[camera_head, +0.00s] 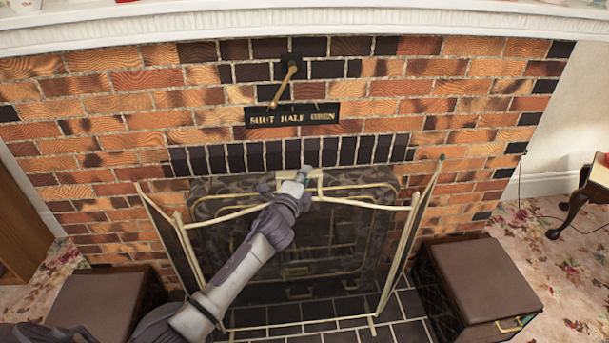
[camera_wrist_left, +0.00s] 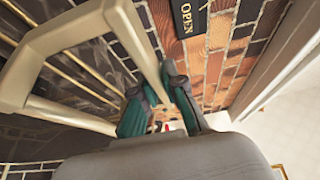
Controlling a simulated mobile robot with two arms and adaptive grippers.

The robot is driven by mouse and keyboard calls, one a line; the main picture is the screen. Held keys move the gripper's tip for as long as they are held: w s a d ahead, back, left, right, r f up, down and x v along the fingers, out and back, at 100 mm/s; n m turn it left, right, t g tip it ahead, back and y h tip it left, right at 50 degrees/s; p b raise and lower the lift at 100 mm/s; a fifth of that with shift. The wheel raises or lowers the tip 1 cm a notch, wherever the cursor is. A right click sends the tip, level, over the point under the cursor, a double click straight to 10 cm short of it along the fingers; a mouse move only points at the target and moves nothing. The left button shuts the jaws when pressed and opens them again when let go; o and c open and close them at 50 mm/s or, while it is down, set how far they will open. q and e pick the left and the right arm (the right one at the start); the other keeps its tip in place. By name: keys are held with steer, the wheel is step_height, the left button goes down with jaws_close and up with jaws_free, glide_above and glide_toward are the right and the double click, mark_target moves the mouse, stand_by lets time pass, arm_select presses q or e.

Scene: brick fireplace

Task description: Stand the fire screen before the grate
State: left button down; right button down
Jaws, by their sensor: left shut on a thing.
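The fire screen (camera_head: 412,232) has a pale gold frame and dark mesh panels, with side panels angled outward. It stands upright on the dark tiled hearth, in front of the grate (camera_head: 330,232). My left gripper (camera_head: 303,176) is at the middle of the screen's top rail and is shut on its handle. In the left wrist view the teal-padded fingers (camera_wrist_left: 160,105) close around a pale bar of the screen frame (camera_wrist_left: 135,35). My arm hides part of the screen's left half and of the grate. My right gripper is not in view.
A brown-topped box (camera_head: 482,282) stands at the right of the hearth and another (camera_head: 100,305) at the left. A dark wooden table leg (camera_head: 572,208) is at the far right. The mantel (camera_head: 300,22) runs above the brick wall.

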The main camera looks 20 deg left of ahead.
arm_select(q)
steer(key=shift+d+r, duration=0.1)
steer(key=shift+r, duration=0.25)
steer(key=c, duration=1.2)
jaws_free()
steer(key=shift+s, duration=0.1)
steer(key=shift+o, duration=0.8)
steer(key=shift+f, duration=0.55)
steer(key=shift+o, duration=1)
steer(key=shift+r, duration=0.15)
steer(key=shift+r, duration=0.1)
steer(key=shift+s, duration=0.15)
